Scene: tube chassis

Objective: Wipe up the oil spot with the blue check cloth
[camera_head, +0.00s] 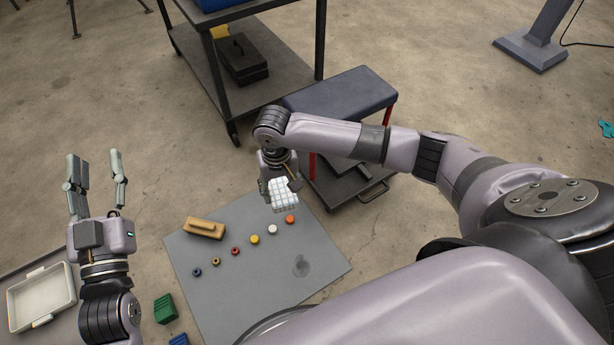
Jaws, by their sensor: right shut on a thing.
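The check cloth (284,197), pale with blue-grey lines, is in my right gripper (280,184), which points down over the far right part of the grey mat (219,273). Whether the cloth touches the mat is hard to tell. The oil spot (301,265) is a small dark patch on the mat's right side, nearer to me than the cloth and apart from it. My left gripper (96,176) is open and empty, fingers pointing away, over the floor left of the mat.
A row of small coloured rings and caps (255,240) crosses the mat, between the cloth and its left side. A tan block (204,228) lies at the back left. A padded stool (340,93) and a cart (262,60) stand behind. A pale tray (40,297) is at left.

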